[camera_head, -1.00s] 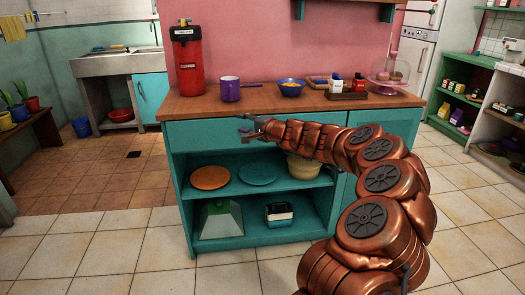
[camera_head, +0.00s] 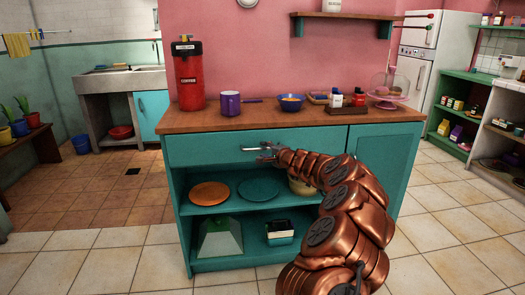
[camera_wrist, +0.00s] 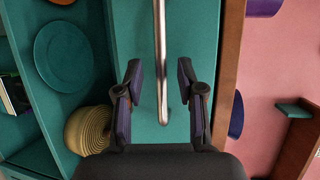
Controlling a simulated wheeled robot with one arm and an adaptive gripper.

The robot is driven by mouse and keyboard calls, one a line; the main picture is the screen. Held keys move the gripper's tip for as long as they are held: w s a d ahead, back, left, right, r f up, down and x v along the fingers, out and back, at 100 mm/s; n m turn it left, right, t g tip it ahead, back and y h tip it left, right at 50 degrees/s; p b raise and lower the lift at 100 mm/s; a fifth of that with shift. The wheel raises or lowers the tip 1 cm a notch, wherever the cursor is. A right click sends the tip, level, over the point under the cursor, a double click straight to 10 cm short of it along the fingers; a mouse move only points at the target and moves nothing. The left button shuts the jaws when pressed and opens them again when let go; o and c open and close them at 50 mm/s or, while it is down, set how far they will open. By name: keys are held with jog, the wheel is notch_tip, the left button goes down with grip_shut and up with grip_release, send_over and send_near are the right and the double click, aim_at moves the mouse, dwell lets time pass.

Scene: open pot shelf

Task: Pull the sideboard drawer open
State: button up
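The teal sideboard (camera_head: 183,222) has a wide drawer (camera_head: 205,152) under its wooden top; the drawer front looks flush and shut. A horizontal metal bar handle (camera_head: 256,149) is on the drawer front. My gripper (camera_head: 268,156) is at the handle's right part in the head view. In the wrist view the handle (camera_wrist: 160,50) runs between the two dark fingers of my gripper (camera_wrist: 160,82), with a gap on both sides. The fingers are open, and neither visibly touches the bar. My arm hides part of the sideboard's right side.
Tiled floor is clear in front.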

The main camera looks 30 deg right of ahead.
jog(key=shift+w, duration=0.65)
jog(key=shift+w+f, duration=0.2)
jog(key=shift+w, duration=0.35)
grip_shut()
